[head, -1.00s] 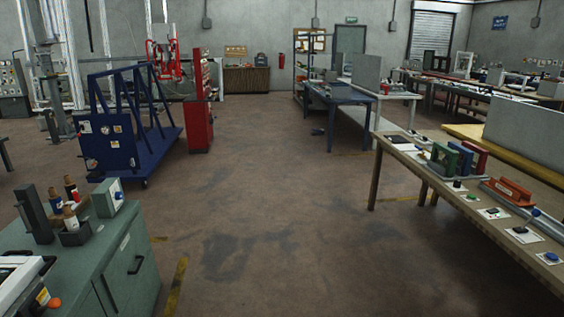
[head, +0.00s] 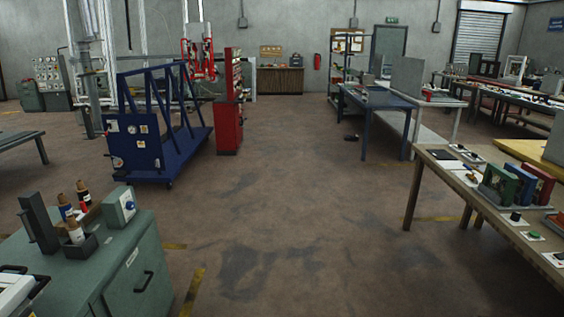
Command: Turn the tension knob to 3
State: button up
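A grey-green box with a blue knob (head: 128,206) on its pale front face stands on the green cabinet (head: 118,258) at the lower left of the head view. Whether this is the tension knob I cannot tell; no label or number is readable. A blue wheeled frame (head: 140,152) further back carries small round dials or knobs on its front panel, too small to read. My gripper is not in view.
A wooden table (head: 470,195) with small devices is at the right. A red cabinet (head: 229,135) stands behind the blue frame. The middle floor is clear.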

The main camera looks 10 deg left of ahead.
aim_at(129, 206)
jog(key=u, duration=0.3)
jog(key=i, duration=1.45)
jog(key=u, duration=0.7)
jog(key=i, duration=0.75)
jog(key=u, duration=0.75)
jog(key=i, duration=0.55)
jog(key=u, duration=1)
jog(key=i, duration=0.8)
jog(key=u, duration=0.5)
